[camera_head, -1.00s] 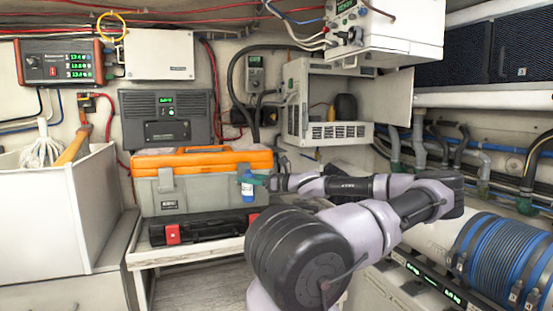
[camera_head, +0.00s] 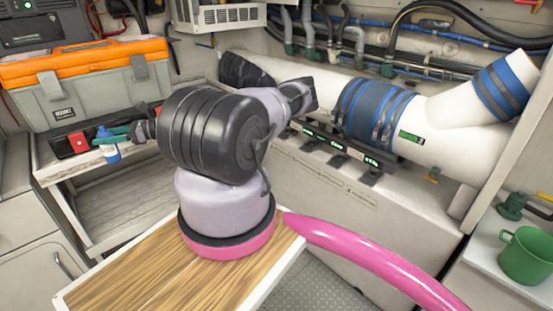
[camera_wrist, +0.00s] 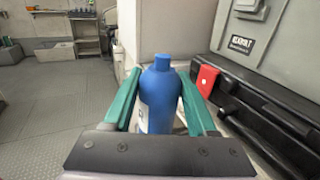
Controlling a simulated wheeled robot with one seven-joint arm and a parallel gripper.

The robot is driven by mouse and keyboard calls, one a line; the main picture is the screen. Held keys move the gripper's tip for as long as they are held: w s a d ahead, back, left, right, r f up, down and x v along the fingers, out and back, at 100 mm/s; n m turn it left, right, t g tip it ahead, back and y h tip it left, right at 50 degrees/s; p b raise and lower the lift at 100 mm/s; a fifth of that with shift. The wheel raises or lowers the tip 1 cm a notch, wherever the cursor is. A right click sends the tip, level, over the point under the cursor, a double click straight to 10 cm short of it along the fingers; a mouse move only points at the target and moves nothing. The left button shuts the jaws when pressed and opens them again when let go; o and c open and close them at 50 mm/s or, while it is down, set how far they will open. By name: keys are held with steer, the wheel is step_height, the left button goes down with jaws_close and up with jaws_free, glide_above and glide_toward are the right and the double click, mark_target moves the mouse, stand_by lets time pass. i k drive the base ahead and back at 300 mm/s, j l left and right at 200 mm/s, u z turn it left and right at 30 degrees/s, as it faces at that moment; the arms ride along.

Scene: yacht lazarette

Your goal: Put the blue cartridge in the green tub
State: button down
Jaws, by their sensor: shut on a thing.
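The blue cartridge (camera_head: 111,155), a small blue bottle with a white label, is upright between the teal fingers of my gripper (camera_head: 108,133). In the wrist view the cartridge (camera_wrist: 160,88) stands between both fingers of my gripper (camera_wrist: 159,76), which is shut on it. Its lower part is hidden by the gripper body. A green container with a handle, like a mug (camera_head: 526,256), stands on a white surface at the lower right of the head view. It is the only green tub-like thing I see, far from my gripper. Its inside is mostly hidden.
A black case with red latches (camera_head: 70,143) lies beside my gripper, below the grey and orange toolbox (camera_head: 95,90). A wide white pipe with blue bands (camera_head: 430,140) runs along the back right. A green fitting (camera_head: 512,206) is behind the green container.

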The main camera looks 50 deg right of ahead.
mark_target(509, 264)
steer(key=i+z, duration=0.1)
steer(key=z, duration=0.35)
steer(key=j+z, duration=0.15)
steer(key=z, duration=0.3)
steer(key=i+j+z, duration=0.1)
steer(key=z, duration=0.4)
steer(key=j+z, duration=0.15)
steer(key=z, duration=0.3)
steer(key=j+z, duration=0.1)
steer(key=z, duration=0.35)
steer(key=i+j+z, duration=0.1)
steer(key=z, duration=0.3)
steer(key=j+z, duration=0.2)
steer(key=z, duration=0.25)
steer(key=j+z, duration=0.1)
steer(key=z, duration=0.35)
steer(key=i+j+z, duration=0.25)
steer(key=z, duration=0.25)
steer(key=i+j+z, duration=0.35)
steer(key=z, duration=0.15)
steer(key=j+z, duration=0.55)
steer(key=j, duration=0.15)
